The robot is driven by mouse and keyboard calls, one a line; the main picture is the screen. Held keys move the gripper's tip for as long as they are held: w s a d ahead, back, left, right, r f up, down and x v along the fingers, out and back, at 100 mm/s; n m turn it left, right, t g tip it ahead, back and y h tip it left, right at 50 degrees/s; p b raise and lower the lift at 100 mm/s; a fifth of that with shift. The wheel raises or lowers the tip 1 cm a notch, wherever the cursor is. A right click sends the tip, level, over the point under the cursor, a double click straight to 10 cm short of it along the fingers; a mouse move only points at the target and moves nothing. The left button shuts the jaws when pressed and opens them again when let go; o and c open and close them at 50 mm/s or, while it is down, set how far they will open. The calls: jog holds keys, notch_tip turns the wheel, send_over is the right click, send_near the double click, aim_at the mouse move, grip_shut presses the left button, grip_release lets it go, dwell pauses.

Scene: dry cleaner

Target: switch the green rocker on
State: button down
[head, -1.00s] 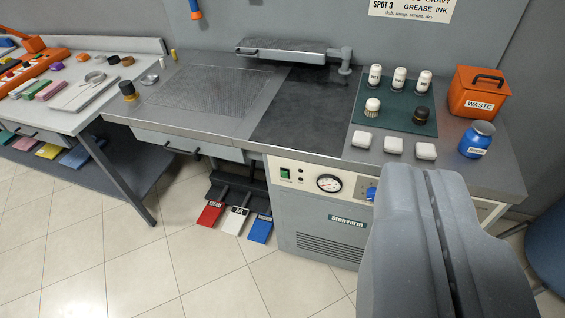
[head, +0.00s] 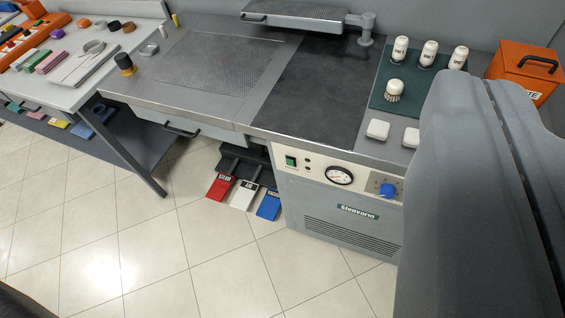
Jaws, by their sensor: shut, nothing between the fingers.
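The green rocker (head: 290,161) is a small lit-looking green switch in a dark frame. It sits at the left end of the pale control panel on the front of the grey pressing unit (head: 330,205). It is too small to tell which way it is tipped. My gripper does not show in the view. A large grey link of my own arm fills the right side and hides the panel's right end. Nothing covers the rocker.
Right of the rocker are a round gauge (head: 339,175) and a blue knob (head: 387,191). Below left are red (head: 220,187), white (head: 243,198) and blue (head: 268,206) pedals. White-capped bottles (head: 429,53) stand above on a green mat (head: 383,96). The tiled floor in front is open.

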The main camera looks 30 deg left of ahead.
aim_at(292, 161)
jog(key=w+a+f+m+t+y+b, duration=0.1)
jog(key=w+a+f+m+b, duration=0.15)
jog(key=w+a+f, duration=0.45)
jog(key=w+a+f+m+y+b, duration=0.1)
jog(key=w+a+f+m, duration=0.3)
jog(key=w+f, duration=0.7)
jog(key=w+a+f+m+t+y+b, duration=0.1)
jog(key=w+a+f+m+b, duration=0.15)
jog(key=w+a+f, duration=0.65)
jog(key=s+a+f+m+h+b, duration=0.1)
jog(key=s+f+m, duration=0.1)
jog(key=f, duration=1)
jog(key=s+a+f+m+t+h+b, duration=0.1)
jog(key=f+m, duration=0.3)
jog(key=f, duration=0.9)
jog(key=s+f+m+t+h+b, duration=0.1)
jog(key=s+f+m, duration=0.2)
jog(key=f, duration=1)
jog(key=shift+s+a+h, duration=0.25)
jog(key=shift+a+h, duration=0.15)
jog(key=shift+f, duration=0.1)
jog(key=w+b, duration=0.1)
jog(key=w, duration=0.3)
jog(key=w+r+b, duration=0.1)
jog(key=w, duration=0.4)
jog(key=w+r+b, duration=0.1)
jog(key=w+b, duration=0.1)
jog(key=w, duration=0.3)
jog(key=shift+d, duration=0.2)
